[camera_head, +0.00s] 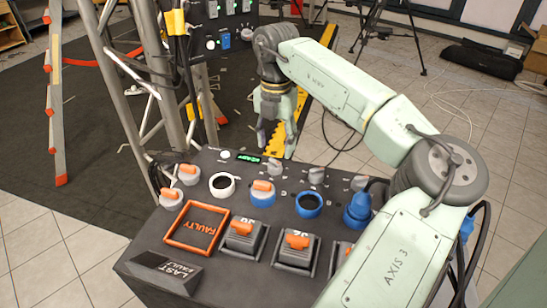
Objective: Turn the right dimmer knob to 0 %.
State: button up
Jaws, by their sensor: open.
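The control console (140,235) stands in front of me with knobs, rings and switches on its sloped top. Three small grey knobs sit along its back: a left one (275,166), a middle one (317,175) and a right one (360,182), close to my arm. Which of these is the right dimmer knob is not readable, and their scale marks are too small to read.
Orange-levered switches (240,236) and a FAULTY frame (174,238) lie in front. A metal truss (122,90) rises at the left.

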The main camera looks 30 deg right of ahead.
aim_at(275, 161)
notch_tip(275, 161, down, 7)
jog(key=shift+r+p, duration=0.1)
jog(key=shift+p, duration=0.55)
jog(key=shift+w, duration=0.1)
jog(key=shift+c, duration=0.6)
jog(key=c, duration=1)
jog(key=shift+n+b, duration=0.3)
jog(key=shift+b, duration=0.05)
jog(key=shift+n+b, duration=0.75)
jog(key=shift+n, duration=0.25)
jog(key=n+b, duration=0.2)
jog(key=n, duration=0.1)
jog(key=n+b, duration=0.1)
jog(key=n, duration=0.5)
jog(key=shift+n, duration=0.3)
